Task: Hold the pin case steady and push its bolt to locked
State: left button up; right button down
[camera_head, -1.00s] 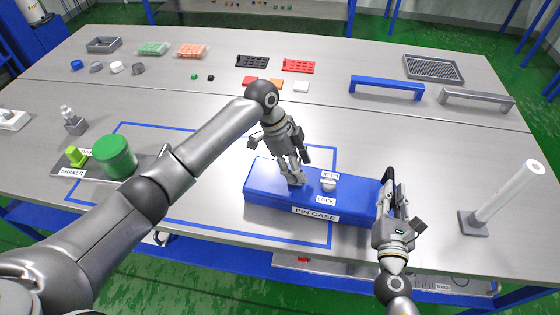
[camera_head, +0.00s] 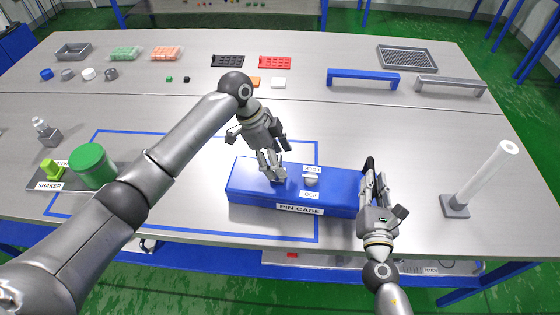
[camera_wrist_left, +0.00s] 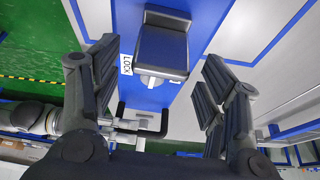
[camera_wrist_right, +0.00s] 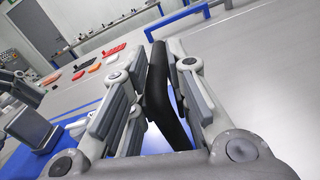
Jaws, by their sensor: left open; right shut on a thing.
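The blue pin case (camera_head: 250,192) lies on the table, its front labelled PIN CASE. A pale bolt knob (camera_head: 311,180) stands on its top, behind the LOCK label (camera_head: 309,195). My left gripper (camera_head: 272,176) is over the case top, left of the knob. In the left wrist view its fingers are open and apart, with a dark block (camera_wrist_left: 162,52) beyond them and the LOCK label (camera_wrist_left: 127,65) beside it. My right gripper (camera_head: 376,195) is shut on a black handle (camera_wrist_right: 158,95) at the case's right end. The bolt's exact position is unclear.
A white post (camera_head: 485,176) on a grey base stands to the right. Blue (camera_head: 363,76) and grey (camera_head: 451,84) bridges stand at the back right. The table behind the case is mostly clear.

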pick_arm(q)
jog(key=v, duration=1)
jog(key=shift+r, duration=0.15)
pick_arm(e)
jog(key=c, duration=1.3)
grip_release()
jog(key=shift+d, duration=0.15)
pick_arm(q)
jog(key=shift+d, duration=0.1)
